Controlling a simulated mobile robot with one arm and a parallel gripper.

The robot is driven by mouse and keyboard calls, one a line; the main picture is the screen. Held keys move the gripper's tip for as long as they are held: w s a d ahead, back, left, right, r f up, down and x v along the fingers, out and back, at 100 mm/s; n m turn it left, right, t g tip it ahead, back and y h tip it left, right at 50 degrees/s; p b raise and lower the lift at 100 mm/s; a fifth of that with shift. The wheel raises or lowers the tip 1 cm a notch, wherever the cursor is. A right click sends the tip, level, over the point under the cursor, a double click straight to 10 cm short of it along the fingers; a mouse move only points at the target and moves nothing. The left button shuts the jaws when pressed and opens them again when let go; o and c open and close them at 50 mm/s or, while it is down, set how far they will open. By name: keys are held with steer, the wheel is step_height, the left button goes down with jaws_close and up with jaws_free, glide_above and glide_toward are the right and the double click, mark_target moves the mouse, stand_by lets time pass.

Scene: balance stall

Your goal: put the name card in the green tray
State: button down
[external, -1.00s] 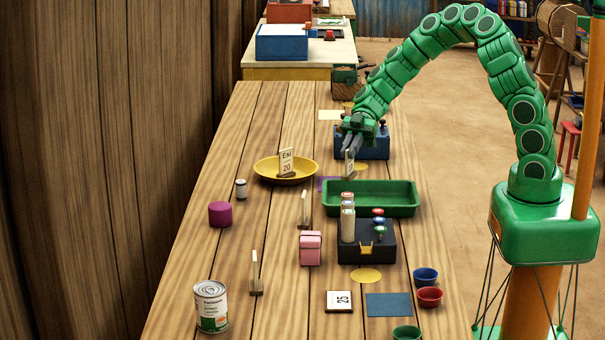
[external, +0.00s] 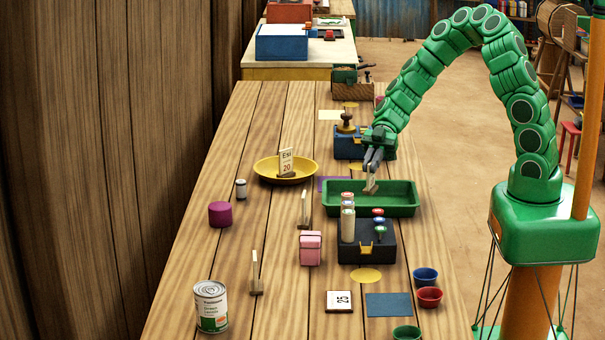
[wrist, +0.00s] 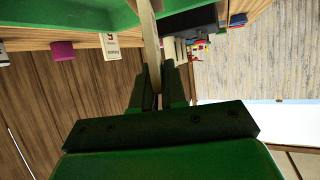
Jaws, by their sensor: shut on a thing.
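The green tray (external: 335,202) lies on the wooden table behind the black box. My gripper (external: 373,167) is shut on a small upright card with a wooden foot, taken as the name card (external: 370,184); its print cannot be read. The gripper holds it over the tray's inside, and I cannot tell whether its foot touches the tray floor. In the wrist view, the card (wrist: 150,45) shows nearly edge-on between the fingers (wrist: 158,85), with the tray (wrist: 60,18) beyond it. Another card, marked "Esi 20" (external: 286,162), stands in the yellow dish (external: 262,172).
A black box (external: 350,254) with tubes and coloured knobs stands just in front of the tray. A pink box (external: 310,247), two edge-on cards (external: 304,207) and a purple cylinder (external: 220,214) stand to the left. A blue box (external: 346,149) stands behind the tray.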

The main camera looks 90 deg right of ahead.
mark_target(368, 184)
steer(key=shift+f, duration=1.85)
steer(key=shift+f, duration=0.1)
steer(key=c, duration=1.2)
jaws_free()
